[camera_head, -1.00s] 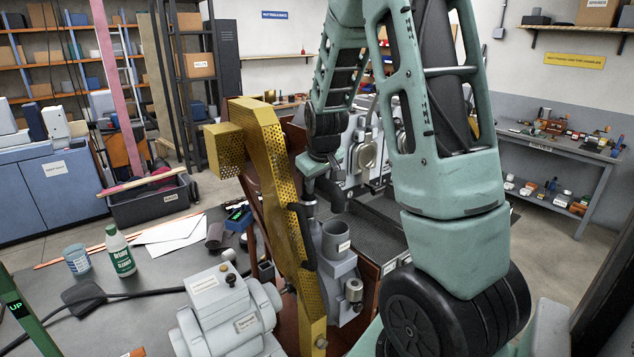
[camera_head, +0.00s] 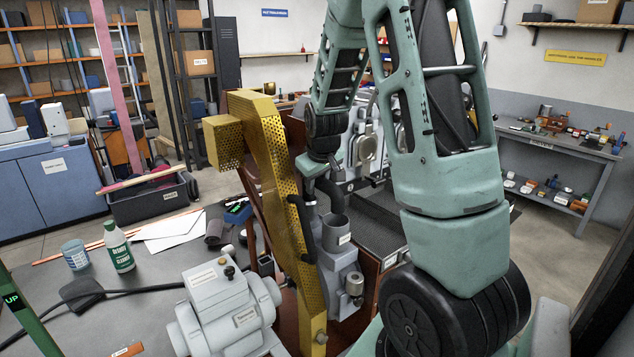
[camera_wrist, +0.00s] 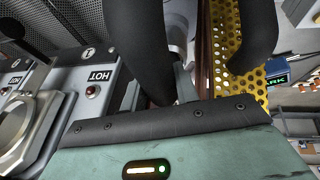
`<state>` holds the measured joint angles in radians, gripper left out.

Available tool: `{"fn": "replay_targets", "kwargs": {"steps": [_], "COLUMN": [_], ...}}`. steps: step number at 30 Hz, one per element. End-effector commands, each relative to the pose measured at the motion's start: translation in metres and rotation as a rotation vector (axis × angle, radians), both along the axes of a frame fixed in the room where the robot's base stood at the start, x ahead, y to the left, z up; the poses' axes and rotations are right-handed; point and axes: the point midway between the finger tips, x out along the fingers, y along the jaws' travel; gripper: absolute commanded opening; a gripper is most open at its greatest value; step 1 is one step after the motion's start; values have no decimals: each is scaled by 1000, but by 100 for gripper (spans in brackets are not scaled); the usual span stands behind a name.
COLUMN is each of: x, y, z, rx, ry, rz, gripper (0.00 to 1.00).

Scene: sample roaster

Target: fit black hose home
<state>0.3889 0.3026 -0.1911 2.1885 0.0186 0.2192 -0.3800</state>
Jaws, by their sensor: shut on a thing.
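The black hose (camera_head: 328,190) is a short, thick, curved tube, held below my wrist in the head view. My gripper (camera_head: 319,174) is shut on it, above the open round grey pipe (camera_head: 336,230) of the grey housing. The hose's lower end is close to the pipe's mouth; I cannot tell whether it touches or enters. In the wrist view the hose (camera_wrist: 152,45) runs large and dark past the palm, hiding the grip and part of a pale pipe behind. Another black curved piece (camera_head: 302,228) lies against the yellow guard; I cannot tell whether it joins the hose.
The tall yellow perforated guard (camera_head: 281,185) stands close left of the pipe. A grey motor (camera_head: 225,305) is in front of it. A panel marked HOT (camera_wrist: 90,80) is beside the hose.

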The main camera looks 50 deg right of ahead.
Motion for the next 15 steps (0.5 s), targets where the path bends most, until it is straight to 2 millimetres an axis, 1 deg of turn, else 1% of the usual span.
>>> {"fn": "replay_targets", "kwargs": {"steps": [15], "x": [0], "y": [0], "z": [-13], "rx": [0], "ry": [-1], "rz": [0], "gripper": [3]}}
